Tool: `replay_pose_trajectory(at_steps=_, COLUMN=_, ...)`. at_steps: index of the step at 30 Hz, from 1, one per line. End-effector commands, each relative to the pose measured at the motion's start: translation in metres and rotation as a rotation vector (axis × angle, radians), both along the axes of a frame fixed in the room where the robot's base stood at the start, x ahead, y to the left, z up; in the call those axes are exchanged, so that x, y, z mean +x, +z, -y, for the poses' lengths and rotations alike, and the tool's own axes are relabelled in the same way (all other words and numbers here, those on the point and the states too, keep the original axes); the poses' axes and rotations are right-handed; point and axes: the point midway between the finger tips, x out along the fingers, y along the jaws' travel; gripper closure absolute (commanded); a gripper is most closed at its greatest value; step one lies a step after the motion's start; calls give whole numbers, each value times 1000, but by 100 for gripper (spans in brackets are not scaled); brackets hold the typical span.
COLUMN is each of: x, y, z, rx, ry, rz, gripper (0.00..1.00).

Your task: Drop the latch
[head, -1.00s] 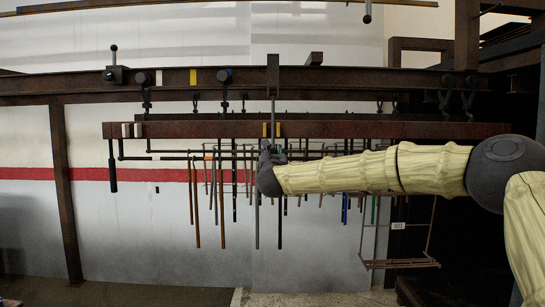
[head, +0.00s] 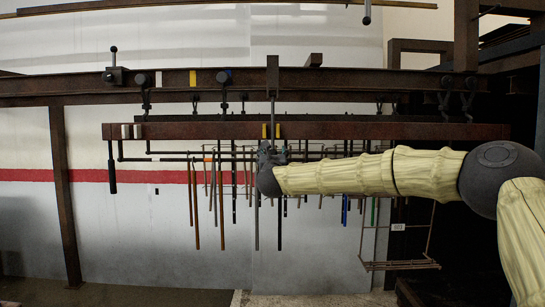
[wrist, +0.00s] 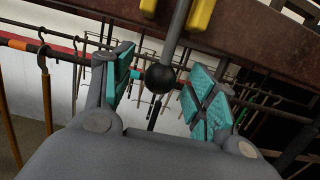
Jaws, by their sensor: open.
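The latch is a dark upright bar (head: 272,75) on the upper rail, with a thin rod (head: 273,108) hanging in front of the lower beam. In the wrist view the grey rod (wrist: 177,35) ends in a round black knob (wrist: 160,78). My gripper (wrist: 164,88) is open, its teal pads on either side of the knob, with a gap visible on both sides. In the head view my gripper (head: 270,152) is just below the lower beam, and the knob is hard to make out there.
The rusty lower beam (head: 400,131) carries two yellow marks beside the rod. Several hooked rods (head: 196,215) hang below it on the left. A lever with a black knob (head: 114,62) stands on the upper rail (head: 360,82). A wire rack (head: 400,264) hangs at lower right.

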Motion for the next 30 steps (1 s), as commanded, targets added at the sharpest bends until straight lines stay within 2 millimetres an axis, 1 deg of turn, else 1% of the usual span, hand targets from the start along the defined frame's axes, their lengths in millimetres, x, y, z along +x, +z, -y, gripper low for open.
replay_pose_trajectory(at_steps=4, x=-11, y=-4, z=1, rx=1, ry=0, rz=1, gripper=43)
replay_pose_trajectory(at_steps=21, x=-62, y=-3, z=0, rx=1, ry=1, rz=0, gripper=43)
replay_pose_trajectory(at_steps=25, x=-68, y=-1, z=0, rx=0, ry=0, rz=1, gripper=43)
replay_pose_trajectory(at_steps=30, x=-69, y=0, z=0, rx=0, ry=0, rz=0, gripper=43)
